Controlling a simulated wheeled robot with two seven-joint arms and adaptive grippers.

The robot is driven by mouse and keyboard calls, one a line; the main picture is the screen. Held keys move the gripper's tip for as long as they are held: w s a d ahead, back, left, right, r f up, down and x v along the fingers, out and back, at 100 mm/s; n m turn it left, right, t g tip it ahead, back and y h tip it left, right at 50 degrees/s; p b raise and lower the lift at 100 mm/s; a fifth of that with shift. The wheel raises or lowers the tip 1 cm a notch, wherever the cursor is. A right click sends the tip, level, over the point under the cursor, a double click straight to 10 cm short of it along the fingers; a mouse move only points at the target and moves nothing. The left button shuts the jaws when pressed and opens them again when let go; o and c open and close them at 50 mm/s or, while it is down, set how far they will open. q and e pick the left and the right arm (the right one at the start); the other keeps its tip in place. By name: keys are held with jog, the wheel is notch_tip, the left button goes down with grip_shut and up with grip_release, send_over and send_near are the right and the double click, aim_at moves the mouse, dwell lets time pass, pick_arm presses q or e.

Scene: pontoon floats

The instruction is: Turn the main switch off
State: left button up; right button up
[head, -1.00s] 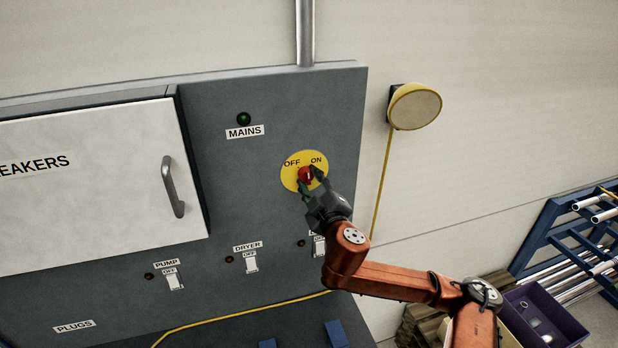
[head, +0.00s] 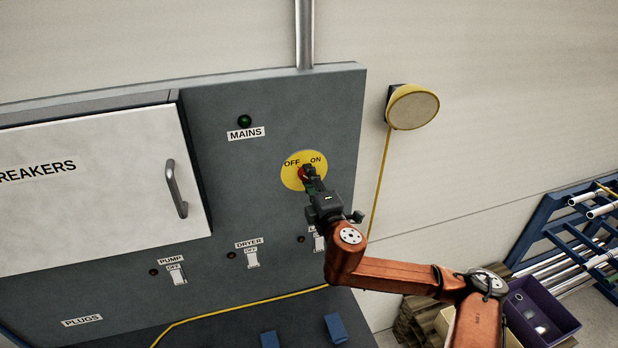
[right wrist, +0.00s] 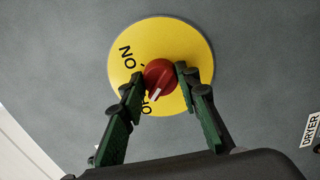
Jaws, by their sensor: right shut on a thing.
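The main switch is a red knob (head: 303,174) on a round yellow plate (head: 291,163) marked OFF and ON, on the grey panel. My right gripper (head: 309,177) is at the knob and hides part of it. In the right wrist view its green fingers (right wrist: 160,79) are shut on the red knob (right wrist: 160,72), one on each side. The knob's white mark points down, close to the OFF lettering, which a finger partly covers. The MAINS lamp (head: 244,121) above is dark green and looks unlit. My left gripper is not in view.
A white BREAKERS door (head: 90,190) with a grey handle (head: 175,188) is shut at the left. PUMP (head: 176,274) and DRYER (head: 252,259) switches are below. A yellow wall lamp (head: 413,107) hangs at the right. A purple bin (head: 540,315) and blue rack (head: 545,235) are lower right.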

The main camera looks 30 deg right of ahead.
dwell(0.3)
jog(key=o, duration=1.2)
jog(key=shift+c, duration=0.2)
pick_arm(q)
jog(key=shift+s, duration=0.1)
